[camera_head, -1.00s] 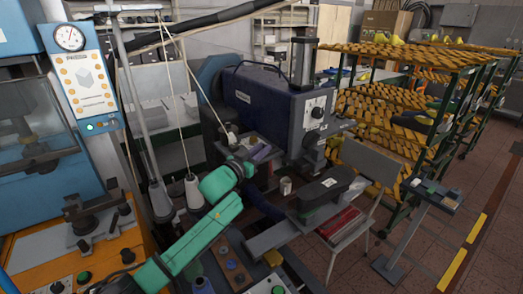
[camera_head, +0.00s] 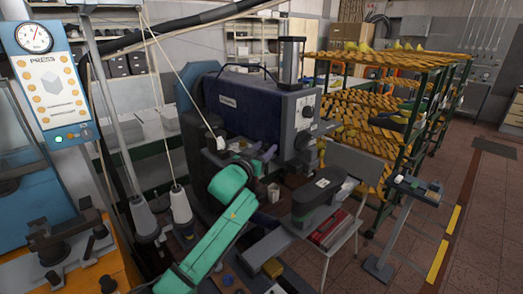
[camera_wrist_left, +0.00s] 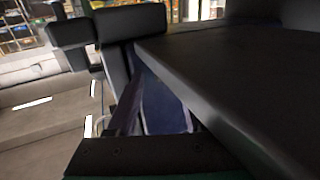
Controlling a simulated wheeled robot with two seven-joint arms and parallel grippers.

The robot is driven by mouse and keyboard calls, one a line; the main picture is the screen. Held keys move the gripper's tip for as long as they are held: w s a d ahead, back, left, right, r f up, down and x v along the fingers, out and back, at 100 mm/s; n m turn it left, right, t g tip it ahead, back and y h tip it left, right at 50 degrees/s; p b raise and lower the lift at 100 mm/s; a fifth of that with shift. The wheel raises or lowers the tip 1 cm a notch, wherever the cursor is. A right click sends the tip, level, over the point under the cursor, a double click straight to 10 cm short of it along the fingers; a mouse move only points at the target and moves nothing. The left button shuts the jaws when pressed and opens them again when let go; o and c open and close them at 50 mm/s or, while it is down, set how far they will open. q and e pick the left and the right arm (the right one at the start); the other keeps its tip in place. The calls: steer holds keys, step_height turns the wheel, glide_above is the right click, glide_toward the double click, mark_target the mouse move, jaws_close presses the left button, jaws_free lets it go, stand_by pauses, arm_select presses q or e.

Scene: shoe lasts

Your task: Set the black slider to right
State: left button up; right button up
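I cannot pick out the black slider for certain in either view. The dark blue machine (camera_head: 240,108) stands in the middle of the head view, with a dial and small controls on its grey front panel (camera_head: 307,112). My left arm comes up from the bottom in green, and my left gripper (camera_head: 262,156) is close against the lower front of this machine. Its fingers are small and partly hidden there. The left wrist view shows dark blocks and a large dark slab close to the camera, with a bluish part between them. My right gripper is not in view.
A blue press with a gauge (camera_head: 33,38) stands at the left. White thread cones (camera_head: 180,205) stand beside my left arm. A chair (camera_head: 345,235) and a rack of yellow shoe lasts (camera_head: 375,100) are to the right. Open floor lies at the far right.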

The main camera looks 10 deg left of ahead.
arm_select(q)
steer(key=shift+w, duration=0.2)
steer(key=shift+s, duration=0.45)
steer(key=b+v, duration=0.4)
steer(key=v, duration=0.9)
steer(key=shift+s+a+b, duration=0.25)
steer(key=shift+s+b, duration=0.05)
steer(key=shift+s, duration=0.05)
steer(key=shift+f, duration=0.1)
